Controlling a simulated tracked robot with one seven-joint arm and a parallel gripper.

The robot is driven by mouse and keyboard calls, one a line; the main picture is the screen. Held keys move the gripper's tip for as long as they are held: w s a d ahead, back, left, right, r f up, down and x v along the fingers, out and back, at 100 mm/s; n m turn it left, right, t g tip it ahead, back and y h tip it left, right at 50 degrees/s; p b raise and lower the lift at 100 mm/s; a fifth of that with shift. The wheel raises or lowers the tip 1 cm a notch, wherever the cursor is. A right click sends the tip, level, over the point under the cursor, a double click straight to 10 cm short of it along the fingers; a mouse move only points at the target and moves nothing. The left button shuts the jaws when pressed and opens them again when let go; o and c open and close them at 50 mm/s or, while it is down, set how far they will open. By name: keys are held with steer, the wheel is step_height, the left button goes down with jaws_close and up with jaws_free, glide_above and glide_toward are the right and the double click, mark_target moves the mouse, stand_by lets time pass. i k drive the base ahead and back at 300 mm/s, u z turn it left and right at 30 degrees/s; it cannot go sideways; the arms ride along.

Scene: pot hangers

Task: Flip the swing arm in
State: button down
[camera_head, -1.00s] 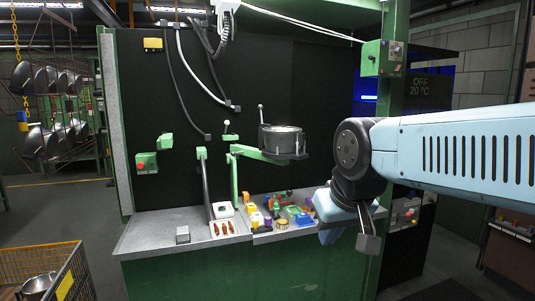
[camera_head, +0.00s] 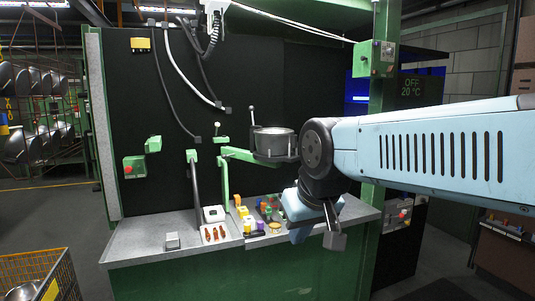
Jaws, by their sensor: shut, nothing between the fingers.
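The green swing arm (camera_head: 236,153) reaches out to the right from its upright post above the workbench. A round metal pot or holder (camera_head: 273,141) sits at its end, with a thin upright lever (camera_head: 252,122) at its left side. My gripper (camera_head: 335,238) hangs low to the right of the swing arm, in front of the bench, pointing down. Its fingers look shut and empty. My wrist overlaps the right edge of the round holder in the picture; I cannot tell whether they touch.
The grey workbench (camera_head: 150,245) holds coloured blocks (camera_head: 257,226), a small tray (camera_head: 214,233) and a small grey box (camera_head: 172,241). A green post with a control box (camera_head: 374,59) stands at the right. A yellow mesh crate (camera_head: 58,262) is at the lower left.

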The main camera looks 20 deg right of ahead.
mark_target(252, 155)
steer(key=i, duration=0.85)
steer(key=z, duration=0.05)
